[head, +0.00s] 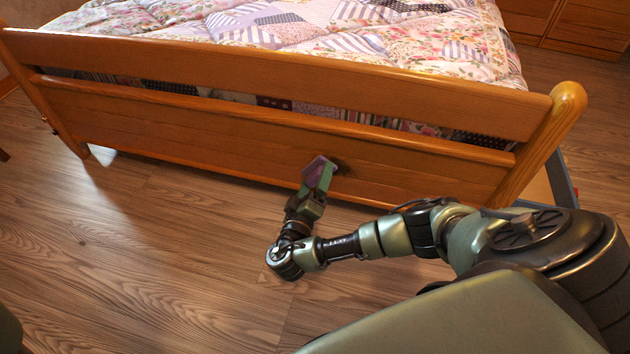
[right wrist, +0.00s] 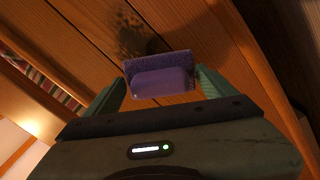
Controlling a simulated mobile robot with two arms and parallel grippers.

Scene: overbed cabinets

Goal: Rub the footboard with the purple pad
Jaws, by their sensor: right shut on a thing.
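The wooden footboard (head: 200,115) spans the head view, with an upper rail and a lower panel; it also fills much of the right wrist view (right wrist: 80,40). A dark smudge (right wrist: 133,35) marks its lower panel, and part of it shows in the head view (head: 344,167). My right gripper (head: 317,174) is shut on the purple pad (right wrist: 160,80), which lies between its two fingers (right wrist: 160,88). The pad is at the lower panel, close beside the smudge; I cannot tell whether it touches the wood. My left gripper is not in view.
The bed with a patchwork quilt (head: 330,25) stands behind the footboard. A rounded post (head: 568,100) ends the footboard at the right. Wooden cabinets (head: 575,22) stand at the back right. The wood floor (head: 150,260) in front is clear at the left.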

